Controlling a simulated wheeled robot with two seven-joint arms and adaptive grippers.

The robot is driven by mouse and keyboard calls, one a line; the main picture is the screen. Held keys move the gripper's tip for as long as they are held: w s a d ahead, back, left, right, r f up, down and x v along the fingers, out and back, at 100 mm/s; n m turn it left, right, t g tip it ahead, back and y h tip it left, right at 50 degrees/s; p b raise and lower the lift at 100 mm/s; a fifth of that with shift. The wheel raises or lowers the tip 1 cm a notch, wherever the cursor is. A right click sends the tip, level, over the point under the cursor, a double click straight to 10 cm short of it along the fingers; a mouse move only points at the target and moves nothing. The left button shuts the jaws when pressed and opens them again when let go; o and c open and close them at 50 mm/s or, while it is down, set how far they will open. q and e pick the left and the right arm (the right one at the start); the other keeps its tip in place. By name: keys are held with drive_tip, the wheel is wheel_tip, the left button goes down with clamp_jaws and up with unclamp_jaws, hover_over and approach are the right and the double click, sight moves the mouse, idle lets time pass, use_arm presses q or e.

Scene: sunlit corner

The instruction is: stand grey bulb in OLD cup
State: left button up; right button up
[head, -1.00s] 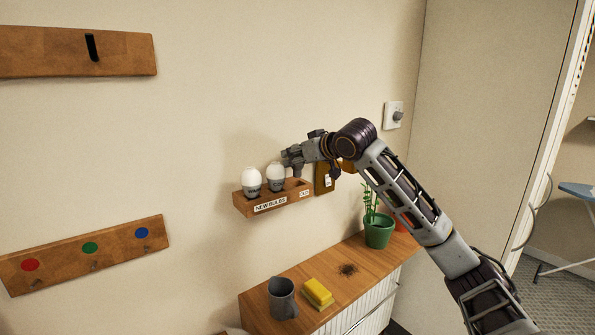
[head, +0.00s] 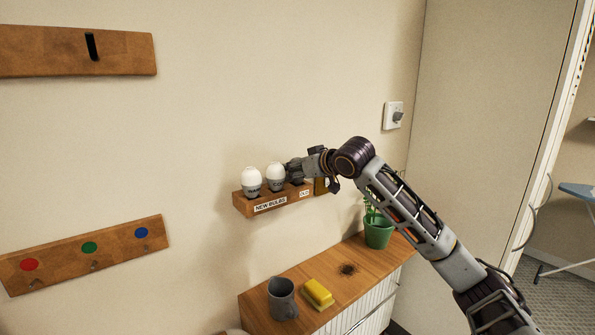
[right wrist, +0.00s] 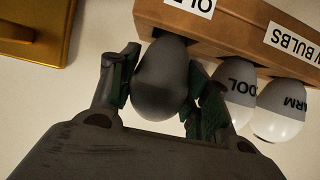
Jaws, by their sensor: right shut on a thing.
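The grey bulb (right wrist: 160,82) is between the fingers of my right gripper (head: 297,169), which is shut on it. In the right wrist view the bulb's far end meets the edge of the wooden rack (head: 241,204) by the OLD label (right wrist: 191,5). In the head view the gripper is over the rack's right end, above the OLD label (head: 304,193). The OLD cup's opening is hidden, so I cannot tell how deep the bulb sits in it. My left gripper is not in view.
Two white bulbs, one marked WARM (head: 252,178) and one marked COOL (head: 276,172), stand in the rack, the COOL one close to my right fingers. A brass-coloured box (right wrist: 38,28) is beside the rack. Below, a cabinet holds a mug (head: 282,299), a yellow block (head: 318,293) and a plant (head: 378,232).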

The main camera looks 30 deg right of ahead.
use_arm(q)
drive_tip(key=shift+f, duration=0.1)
use_arm(e)
drive_tip(key=shift+f, duration=0.1)
drive_tip(key=o, duration=1)
drive_tip(key=shift+b+v, duration=0.3)
drive_tip(key=shift+v, duration=0.6)
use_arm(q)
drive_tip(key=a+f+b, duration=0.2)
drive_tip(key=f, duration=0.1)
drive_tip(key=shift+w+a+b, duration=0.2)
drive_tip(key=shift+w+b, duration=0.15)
use_arm(e)
drive_tip(key=v, duration=1)
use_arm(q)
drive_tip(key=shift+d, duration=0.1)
use_arm(e)
drive_tip(key=shift+s, duration=0.1)
